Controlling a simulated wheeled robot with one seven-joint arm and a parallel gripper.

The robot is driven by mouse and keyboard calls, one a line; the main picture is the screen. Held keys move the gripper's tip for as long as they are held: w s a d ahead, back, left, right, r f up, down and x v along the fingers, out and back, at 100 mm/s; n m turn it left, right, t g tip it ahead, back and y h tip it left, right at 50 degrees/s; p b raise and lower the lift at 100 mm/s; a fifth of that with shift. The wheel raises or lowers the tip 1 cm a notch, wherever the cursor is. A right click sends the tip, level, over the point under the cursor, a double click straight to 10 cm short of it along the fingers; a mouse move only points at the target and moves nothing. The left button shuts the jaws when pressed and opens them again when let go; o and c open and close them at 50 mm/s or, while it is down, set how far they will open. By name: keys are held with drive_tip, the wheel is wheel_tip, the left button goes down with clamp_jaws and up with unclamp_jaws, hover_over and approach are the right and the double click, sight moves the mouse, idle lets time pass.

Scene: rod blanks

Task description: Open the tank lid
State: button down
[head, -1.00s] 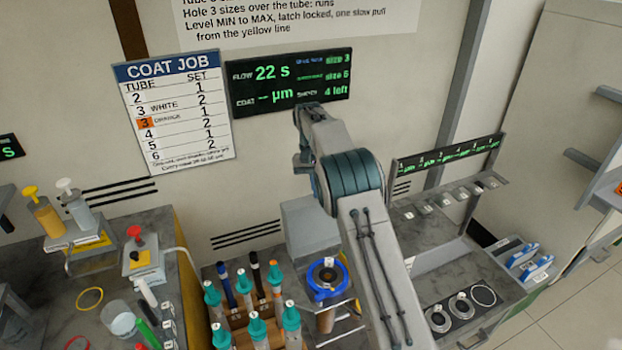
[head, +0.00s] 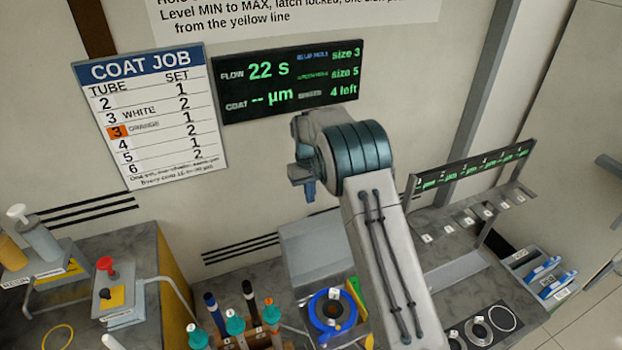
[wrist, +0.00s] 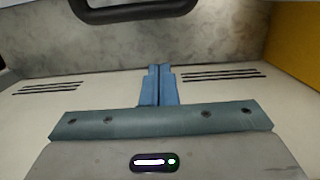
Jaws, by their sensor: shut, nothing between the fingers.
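My gripper (head: 309,190) hangs at the end of my raised arm in front of the wall, below the dark display. In the wrist view its two blue fingers (wrist: 158,84) are together with nothing between them. A pale grey box with a flat top (head: 312,245) stands against the wall, below and behind the gripper in the head view, partly hidden by my arm; it may be the tank with its lid, but I cannot tell for sure. A blue ring with a dark centre (head: 332,309) sits in front of it. The gripper touches neither.
A dark curved handle-like bar (wrist: 135,10) crosses the top of the wrist view, by a grey stone-like surface. Teal-capped bottles (head: 235,325) and pens stand left of the ring. A red-knobbed device (head: 107,285) is at left. A rack (head: 475,175) stands at right.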

drive_tip(key=shift+s+d+f+p, duration=0.2)
drive_tip(key=shift+s+d+p, duration=0.2)
drive_tip(key=shift+s, duration=0.5)
drive_tip(key=shift+s+d+f+p, duration=0.2)
drive_tip(key=shift+s+d, duration=0.25)
drive_tip(key=shift+s, duration=0.45)
drive_tip(key=shift+a, duration=0.1)
